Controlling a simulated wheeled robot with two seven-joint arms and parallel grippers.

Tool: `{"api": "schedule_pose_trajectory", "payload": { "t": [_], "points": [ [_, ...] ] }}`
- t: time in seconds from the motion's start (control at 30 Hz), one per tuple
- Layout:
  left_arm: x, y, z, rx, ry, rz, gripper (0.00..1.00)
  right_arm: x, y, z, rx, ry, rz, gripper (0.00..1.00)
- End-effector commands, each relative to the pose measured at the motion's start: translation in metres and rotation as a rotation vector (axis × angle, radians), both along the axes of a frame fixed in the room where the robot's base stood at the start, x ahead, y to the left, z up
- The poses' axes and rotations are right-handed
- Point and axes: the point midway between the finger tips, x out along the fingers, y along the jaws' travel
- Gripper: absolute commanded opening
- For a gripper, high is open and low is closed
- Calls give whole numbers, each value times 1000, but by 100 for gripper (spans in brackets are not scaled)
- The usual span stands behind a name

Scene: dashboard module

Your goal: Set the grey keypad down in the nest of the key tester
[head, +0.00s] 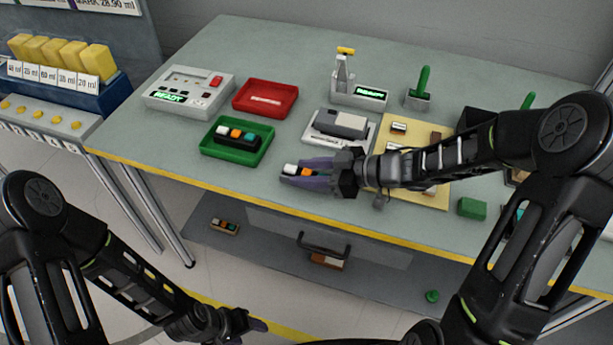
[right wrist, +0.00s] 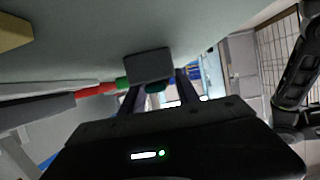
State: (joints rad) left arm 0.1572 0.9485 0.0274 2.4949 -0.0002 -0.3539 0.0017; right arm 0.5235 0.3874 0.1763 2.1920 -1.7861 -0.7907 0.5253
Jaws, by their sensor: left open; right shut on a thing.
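My right gripper (head: 292,174) is shut on a keypad (head: 305,171) with white and orange keys, held near the table's front edge. The right wrist view shows a plain grey face of the held keypad (right wrist: 150,65) between the fingers; the fingers hide part of it. A light grey unit (head: 322,141) with a darker grey block on top stands just behind the held keypad. A grey box (head: 205,101) with a lit READY display and red switch stands at the back left. I cannot tell for sure which is the key tester; no empty nest shows clearly. My left gripper (head: 259,325) is open, low in front of the table.
A green tray (head: 211,153) holds a dark keypad with coloured keys; a red tray (head: 265,98) is behind it. A display stand (head: 360,97), a green-handled tool (head: 423,82) and a tan board (head: 437,196) are farther right. A lower shelf (head: 270,245) runs below the table.

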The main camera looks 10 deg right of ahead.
Motion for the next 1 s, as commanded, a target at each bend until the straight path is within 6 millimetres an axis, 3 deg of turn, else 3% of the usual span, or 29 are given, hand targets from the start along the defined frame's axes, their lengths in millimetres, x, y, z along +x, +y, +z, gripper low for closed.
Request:
{"api": "schedule_pose_trajectory", "payload": {
  "t": [0.27,0.7,1.0],
  "points": [
    [0,0,2,0,0,0,59,1,0,13,-1,-4,1,0],
    [-1,1,11,2,4,1,59,0,0,90,-1,-4,2,0],
    [-2,1,11,3,4,2,59,0,0,100,0,0,0,0]
  ]
}}
